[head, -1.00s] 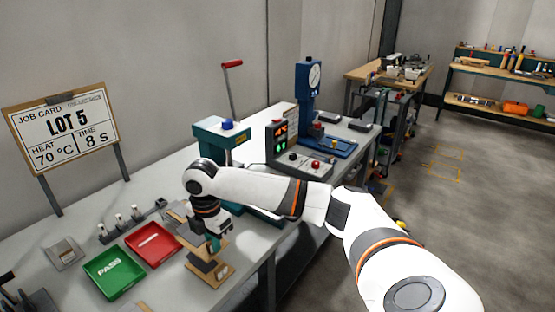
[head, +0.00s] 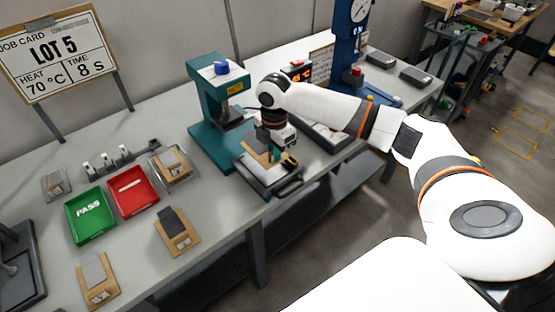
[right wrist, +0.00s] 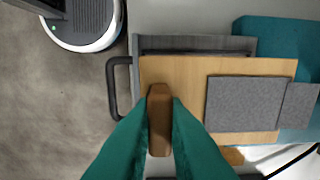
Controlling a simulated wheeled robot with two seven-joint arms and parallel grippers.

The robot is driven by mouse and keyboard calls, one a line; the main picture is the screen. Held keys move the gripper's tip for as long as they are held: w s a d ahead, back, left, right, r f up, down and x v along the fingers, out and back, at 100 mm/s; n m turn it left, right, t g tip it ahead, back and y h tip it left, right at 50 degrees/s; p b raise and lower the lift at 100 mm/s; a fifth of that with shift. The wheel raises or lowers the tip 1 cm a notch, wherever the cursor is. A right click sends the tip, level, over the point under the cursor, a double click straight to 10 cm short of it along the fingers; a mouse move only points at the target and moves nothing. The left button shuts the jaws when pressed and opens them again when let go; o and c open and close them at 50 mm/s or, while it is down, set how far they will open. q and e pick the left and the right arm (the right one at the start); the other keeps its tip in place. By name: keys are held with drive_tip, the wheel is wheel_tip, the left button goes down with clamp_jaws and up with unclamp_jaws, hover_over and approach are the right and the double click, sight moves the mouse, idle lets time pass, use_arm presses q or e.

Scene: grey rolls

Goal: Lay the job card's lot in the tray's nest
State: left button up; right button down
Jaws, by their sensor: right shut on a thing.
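The job card (head: 55,55) at the left reads LOT 5, 70 °C, 8 s. My right gripper (head: 284,160) is over the teal press's pulled-out tray (head: 287,189). In the right wrist view, its teal fingers (right wrist: 159,98) are shut on a brown block on a light wooden board (right wrist: 185,75). This lot's board carries a grey sheet (right wrist: 240,104) and a smaller grey piece (right wrist: 300,104). The board overlaps the grey tray (right wrist: 200,43), hiding most of its nest. I cannot tell whether the board touches it. My left gripper is not in view.
The teal press (head: 205,110) stands behind the tray. Other boards with grey pieces lie at the front (head: 180,243), front left (head: 97,290) and on a metal plate (head: 184,178). A green PASS bin (head: 90,232) and red bin (head: 133,205) are at left.

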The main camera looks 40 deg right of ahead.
sight(274, 176)
drive_tip(key=shift+a+f, duration=0.2)
drive_tip(key=shift+f, duration=0.3)
drive_tip(key=shift+a+f, duration=0.15)
drive_tip(key=shift+f, duration=0.7)
drive_tip(key=f, duration=0.3)
drive_tip(key=shift+d+f+p, duration=0.1)
drive_tip(key=shift+d+p, duration=0.15)
drive_tip(key=shift+p, duration=0.1)
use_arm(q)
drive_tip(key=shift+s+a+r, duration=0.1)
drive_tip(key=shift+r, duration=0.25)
use_arm(e)
drive_tip(key=shift+f, duration=0.1)
drive_tip(key=shift+f, duration=0.1)
drive_tip(key=c, duration=1.5)
unclamp_jaws()
drive_tip(key=shift+o, duration=0.2)
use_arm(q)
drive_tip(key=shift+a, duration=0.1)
